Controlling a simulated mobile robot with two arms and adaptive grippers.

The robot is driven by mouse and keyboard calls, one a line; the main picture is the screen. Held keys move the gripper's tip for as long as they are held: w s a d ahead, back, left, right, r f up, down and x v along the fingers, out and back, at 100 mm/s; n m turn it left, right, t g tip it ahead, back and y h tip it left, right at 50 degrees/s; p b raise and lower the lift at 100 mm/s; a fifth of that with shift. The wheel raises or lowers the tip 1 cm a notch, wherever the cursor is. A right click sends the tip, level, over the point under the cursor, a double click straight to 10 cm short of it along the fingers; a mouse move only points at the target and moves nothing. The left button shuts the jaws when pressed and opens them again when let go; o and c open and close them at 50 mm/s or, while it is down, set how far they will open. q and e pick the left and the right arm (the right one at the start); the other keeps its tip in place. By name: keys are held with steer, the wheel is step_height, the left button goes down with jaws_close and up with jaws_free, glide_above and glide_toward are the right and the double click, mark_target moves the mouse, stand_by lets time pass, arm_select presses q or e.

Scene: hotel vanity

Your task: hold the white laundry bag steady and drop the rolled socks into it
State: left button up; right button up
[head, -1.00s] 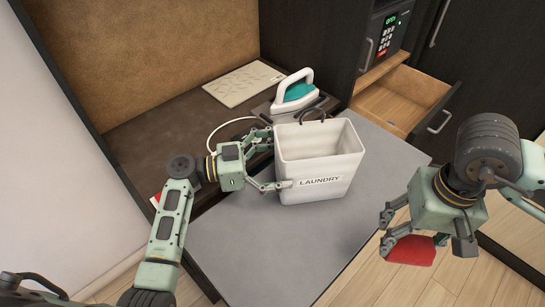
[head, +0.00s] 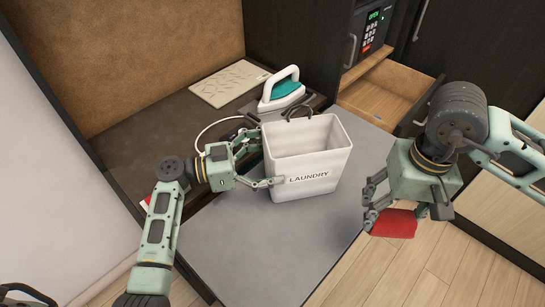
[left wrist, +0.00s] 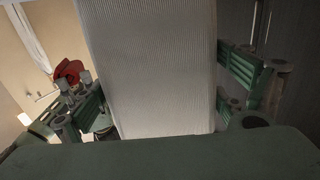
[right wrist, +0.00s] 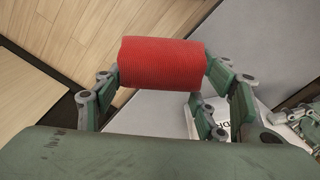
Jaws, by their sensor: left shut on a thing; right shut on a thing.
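The white laundry bag (head: 305,165), labelled LAUNDRY, stands upright and open at the top on the grey surface in the head view. My left gripper (head: 268,160) is shut on its left side, one finger at the front and one at the back. The bag's ribbed side fills the middle of the left wrist view (left wrist: 155,70). My right gripper (head: 375,202) is shut on the red rolled socks (right wrist: 162,62), holding them by their two ends. In the head view the socks (head: 395,222) are right of the bag and apart from it, partly hidden by the gripper.
A teal and white iron (head: 282,90) stands behind the bag, with a pale patterned board (head: 228,86) to its left. An open wooden drawer (head: 385,105) and a safe (head: 372,32) are at the back right. The grey surface (head: 245,240) in front is clear.

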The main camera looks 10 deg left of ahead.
steer(key=w+a+r, duration=1.5)
steer(key=w+a, duration=0.2)
steer(key=shift+w+d+f, duration=0.1)
steer(key=shift+f, duration=1.35)
steer(key=shift+w+f, duration=0.1)
steer(key=shift+f, duration=1.3)
steer(key=o, duration=1.2)
step_height(320, 180, up, 12)
